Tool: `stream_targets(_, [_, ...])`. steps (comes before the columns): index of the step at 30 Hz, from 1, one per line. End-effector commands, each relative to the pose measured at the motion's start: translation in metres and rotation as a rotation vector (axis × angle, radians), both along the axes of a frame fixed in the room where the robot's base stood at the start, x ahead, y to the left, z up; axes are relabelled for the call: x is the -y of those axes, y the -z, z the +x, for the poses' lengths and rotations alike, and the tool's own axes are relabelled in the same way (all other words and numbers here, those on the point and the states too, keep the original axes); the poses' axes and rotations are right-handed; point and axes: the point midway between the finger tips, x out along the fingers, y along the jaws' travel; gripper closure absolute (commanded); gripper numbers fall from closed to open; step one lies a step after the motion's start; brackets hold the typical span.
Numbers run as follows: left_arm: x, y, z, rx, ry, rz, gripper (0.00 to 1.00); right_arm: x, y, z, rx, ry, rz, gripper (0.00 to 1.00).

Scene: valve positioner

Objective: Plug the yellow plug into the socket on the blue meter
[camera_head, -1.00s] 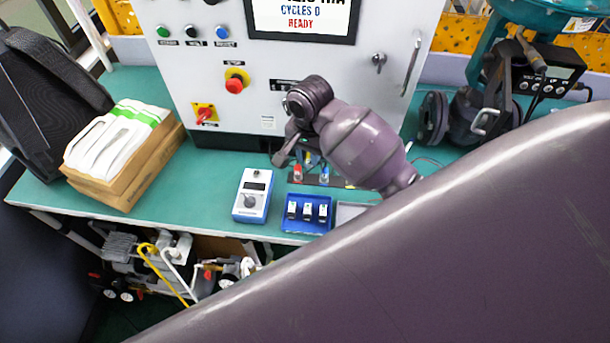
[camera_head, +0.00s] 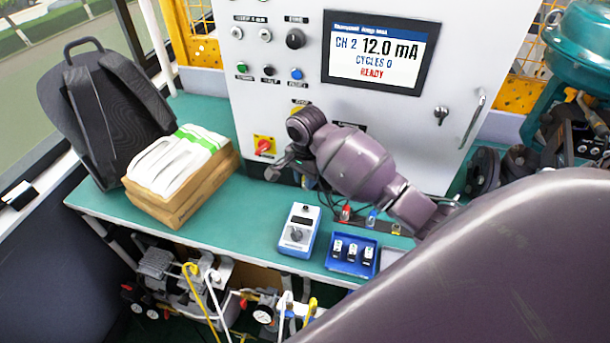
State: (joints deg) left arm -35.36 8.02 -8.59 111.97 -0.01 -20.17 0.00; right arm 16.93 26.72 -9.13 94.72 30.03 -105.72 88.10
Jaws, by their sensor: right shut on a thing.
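The blue meter (camera_head: 299,231), a light box with a blue edge, a dark display and a round knob, lies on the green bench. Its socket cannot be made out. My right gripper (camera_head: 273,172) is behind the meter and to its left, above the bench and apart from the meter. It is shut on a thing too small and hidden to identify. A small yellow piece (camera_head: 396,230) shows at the right of a dark rack, beside a red plug (camera_head: 345,213) and a blue plug (camera_head: 371,218); I cannot tell whether it is the yellow plug. My left gripper is not in view.
A blue tray (camera_head: 340,268) with several dark-and-white pieces stands right of the meter. The grey cabinet (camera_head: 390,120) with a screen rises behind. Cardboard boxes with white packets (camera_head: 180,200) and a black backpack stand at the left. Bench between boxes and meter is clear.

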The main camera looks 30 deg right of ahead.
Motion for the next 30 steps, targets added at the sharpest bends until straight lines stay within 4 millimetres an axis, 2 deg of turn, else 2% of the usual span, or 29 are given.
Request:
stream_targets(21, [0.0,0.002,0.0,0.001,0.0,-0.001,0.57,-0.001,0.057,-0.001,-0.002,-0.001,0.0,1.0])
stream_targets(30, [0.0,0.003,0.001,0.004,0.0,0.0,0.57,-0.001,0.072,-0.001,-0.002,-0.003,0.0,1.0])
